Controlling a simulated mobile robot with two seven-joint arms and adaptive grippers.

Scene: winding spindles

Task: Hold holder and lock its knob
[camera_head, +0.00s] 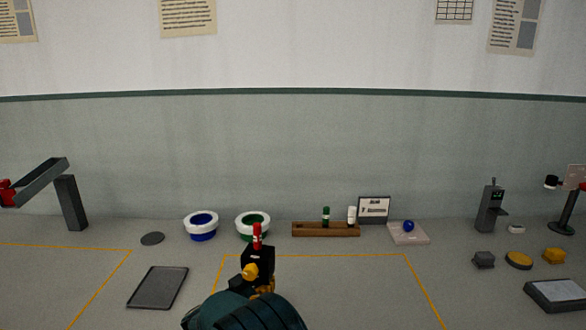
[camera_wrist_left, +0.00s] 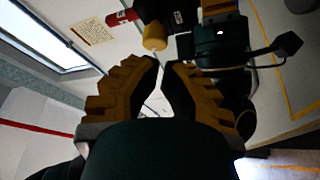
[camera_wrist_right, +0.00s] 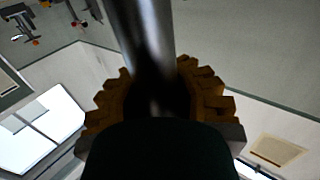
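The holder is a black block (camera_head: 258,258) with a red top (camera_head: 257,237) and a yellow knob (camera_head: 251,271), low in the middle of the head view. It also shows at the top of the left wrist view, with the yellow knob (camera_wrist_left: 155,37) facing my left gripper. My right gripper (camera_head: 265,288) is at the holder, partly hidden by its teal wrist. In the right wrist view its fingers close around a grey metal shaft (camera_wrist_right: 143,40). My left gripper (camera_wrist_left: 161,64) has its fingertips almost together, nothing visible between them, just apart from the knob.
Behind on the table stand a blue-lined bowl (camera_head: 201,231), a green-lined bowl (camera_head: 252,232) and a wooden rack (camera_head: 320,230). A dark tray (camera_head: 158,288) lies to the left. A grey stand (camera_head: 490,210) and small blocks are at right. The table's middle right is clear.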

